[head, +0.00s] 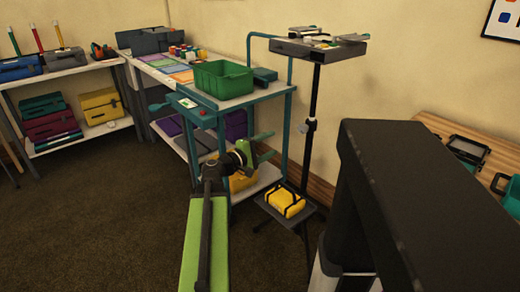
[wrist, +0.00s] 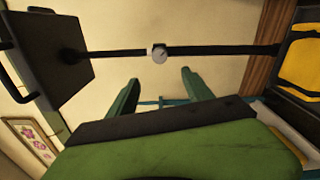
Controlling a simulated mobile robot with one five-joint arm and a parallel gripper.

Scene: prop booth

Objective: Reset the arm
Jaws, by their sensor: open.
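My gripper (head: 265,147) is in front of the teal cart in the head view, at the end of my green arm, which reaches forward from the bottom of the picture. Its two teal fingers are spread apart, one above the other in that view. The wrist view also shows my gripper (wrist: 160,78) with its fingers apart and nothing between them. Behind the fingers there are a cream wall, part of a teal frame and a black pole.
The teal cart (head: 243,100) carries a green crate (head: 223,79). Right of it stands a black pole stand (head: 315,110) with a top tray and a yellow case (head: 286,203) low down. Shelves (head: 62,75) stand at left. Carpet (head: 95,225) is clear at lower left.

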